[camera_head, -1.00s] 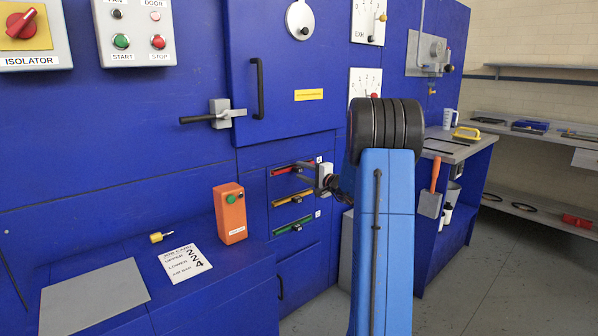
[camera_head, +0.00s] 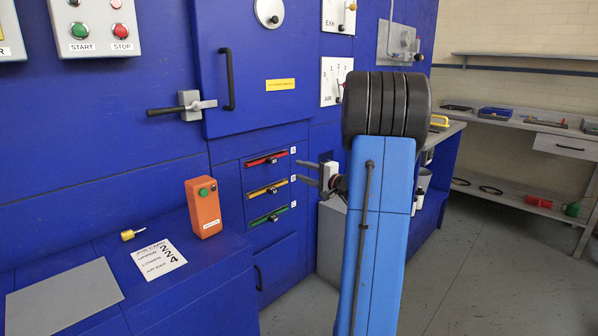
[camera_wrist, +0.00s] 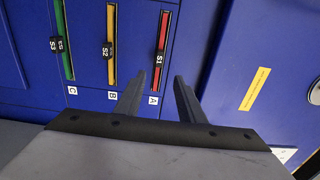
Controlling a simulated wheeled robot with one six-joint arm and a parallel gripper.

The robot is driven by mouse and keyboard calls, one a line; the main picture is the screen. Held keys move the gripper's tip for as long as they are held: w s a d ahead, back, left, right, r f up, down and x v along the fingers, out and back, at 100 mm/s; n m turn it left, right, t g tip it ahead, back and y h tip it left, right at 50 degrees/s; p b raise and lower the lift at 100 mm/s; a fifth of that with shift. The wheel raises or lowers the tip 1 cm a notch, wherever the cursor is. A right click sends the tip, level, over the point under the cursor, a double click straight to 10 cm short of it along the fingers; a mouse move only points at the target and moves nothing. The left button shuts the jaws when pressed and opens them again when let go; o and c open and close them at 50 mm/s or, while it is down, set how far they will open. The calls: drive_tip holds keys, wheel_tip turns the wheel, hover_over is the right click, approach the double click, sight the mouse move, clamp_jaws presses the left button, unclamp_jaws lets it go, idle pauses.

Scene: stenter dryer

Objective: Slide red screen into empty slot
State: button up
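The red screen (camera_head: 266,158) sits in the top slot, marked A. It shows as a thin red edge with a black S1 handle, and in the wrist view the red screen (camera_wrist: 163,38) is upright because that view is turned. My gripper (camera_head: 299,172) is in front and to the right of the slots, apart from the red screen. In the wrist view my gripper (camera_wrist: 159,85) has its two fingers spread with nothing between them. The yellow screen (camera_head: 266,188) is in slot B and the green screen (camera_head: 267,216) in slot C. No slot looks empty.
An orange control box (camera_head: 204,208) and a white card (camera_head: 159,259) stand and lie on the blue ledge at left. A door lever (camera_head: 180,108) juts out above the slots. A workbench (camera_head: 448,130) is behind my arm; floor at right is clear.

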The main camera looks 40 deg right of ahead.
sight(275, 161)
drive_tip(key=shift+w, duration=0.35)
drive_tip(key=c, duration=0.8)
drive_tip(key=shift+m, duration=0.7)
drive_tip(key=w, duration=0.5)
drive_tip(key=shift+w+a+f, duration=0.1)
drive_tip(key=shift+w+a, duration=0.15)
drive_tip(key=shift+w, duration=0.1)
clamp_jaws()
drive_tip(key=shift+w+a, duration=0.2)
drive_tip(key=shift+w, duration=2.65)
